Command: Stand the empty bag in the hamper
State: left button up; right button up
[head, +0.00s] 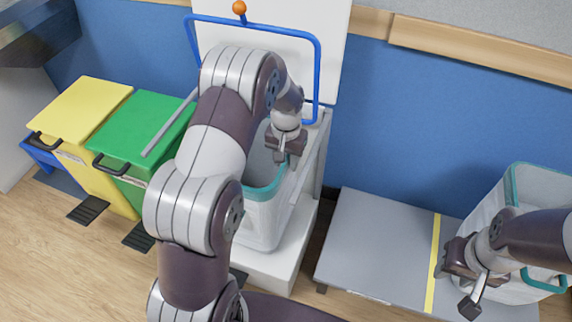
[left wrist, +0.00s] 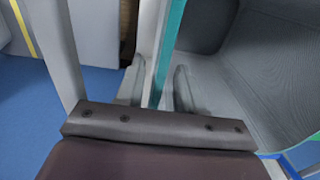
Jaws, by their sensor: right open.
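The hamper has a white base (head: 283,268), a blue tube frame (head: 318,70) and a raised white lid (head: 330,40). A pale bag with a teal rim (head: 264,190) stands upright in it; its grey inside looks empty, though my left arm hides part. My left gripper (head: 287,158) is at this bag's right rim. In the left wrist view its two fingers straddle the teal rim (left wrist: 170,50), apart, with gaps showing. A second white bag with a teal rim (head: 511,185) stands at the right. My right gripper (head: 466,285) is open in front of its left side.
The second bag stands on a low grey platform (head: 375,245) with a yellow stripe (head: 433,262). A green bin (head: 145,125) and a yellow bin (head: 80,108) stand left of the hamper. The blue wall (head: 400,120) is close behind. The platform's left part is clear.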

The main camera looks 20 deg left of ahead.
pick_arm(q)
jog(key=r, duration=0.3)
jog(key=r+p, duration=0.1)
jog(key=r, duration=0.1)
jog(key=r+p, duration=0.1)
jog(key=r, duration=0.2)
jog(key=shift+s+d+r, duration=0.15)
jog(key=shift+s+r, duration=0.1)
jog(key=shift+r, duration=0.1)
jog(key=s+d+r, duration=0.1)
jog(key=s+d, duration=0.1)
jog(key=s, duration=0.7)
jog(key=s+d+r+t, duration=0.1)
jog(key=s+d+r, duration=0.1)
jog(key=s, duration=0.7)
jog(key=shift+s+d+m, duration=0.3)
jog(key=shift+d+m, duration=0.1)
jog(key=shift+d, duration=0.05)
